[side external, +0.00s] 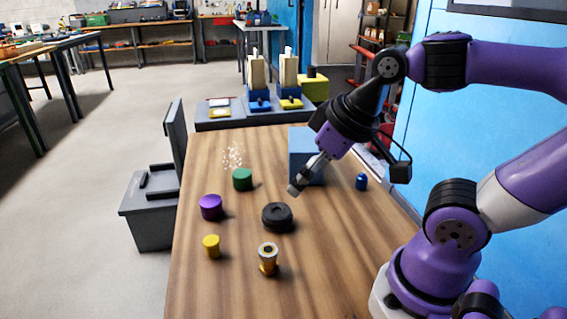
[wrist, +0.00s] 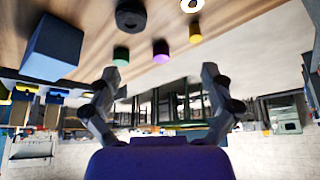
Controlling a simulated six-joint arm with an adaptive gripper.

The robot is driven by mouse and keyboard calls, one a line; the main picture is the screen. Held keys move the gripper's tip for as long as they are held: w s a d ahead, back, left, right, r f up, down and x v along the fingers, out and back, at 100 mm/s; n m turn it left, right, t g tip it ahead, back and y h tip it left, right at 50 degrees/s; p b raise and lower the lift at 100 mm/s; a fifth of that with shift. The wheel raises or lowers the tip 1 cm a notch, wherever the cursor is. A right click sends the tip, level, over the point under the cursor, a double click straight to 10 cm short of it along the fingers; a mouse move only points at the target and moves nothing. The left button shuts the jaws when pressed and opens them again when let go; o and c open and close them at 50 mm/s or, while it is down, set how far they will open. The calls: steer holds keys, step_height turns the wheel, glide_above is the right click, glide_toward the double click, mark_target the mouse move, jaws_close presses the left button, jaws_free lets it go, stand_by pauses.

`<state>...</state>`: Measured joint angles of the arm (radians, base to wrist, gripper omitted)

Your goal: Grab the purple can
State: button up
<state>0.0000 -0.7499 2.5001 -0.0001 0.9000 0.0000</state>
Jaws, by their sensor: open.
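The purple can (side external: 210,207) stands upright on the wooden table, left of the black ring and near the table's left edge. It also shows in the wrist view (wrist: 161,52), beyond the space between the fingers. My gripper (side external: 294,189) is above the table, to the right of the purple can and well apart from it. In the wrist view my gripper (wrist: 162,75) has its two fingers spread with nothing between them.
Around the purple can stand a green can (side external: 242,180), a yellow can (side external: 211,246), a black ring (side external: 277,217) and a gold-and-silver piece (side external: 268,258). A blue box (side external: 302,150) stands behind my gripper, and a small blue piece (side external: 361,182) is at right. A grey bin (side external: 150,208) adjoins the left edge.

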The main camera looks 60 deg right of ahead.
steer(key=n+y, duration=0.2)
steer(key=n, duration=0.2)
glide_toward(212, 201)
steer(key=shift+n, duration=0.3)
steer(key=x, duration=0.4)
steer(key=shift+w+f, duration=0.15)
steer(key=shift+f, duration=0.1)
steer(key=x, duration=0.6)
steer(key=shift+w, duration=0.1)
steer(key=c, duration=1.3)
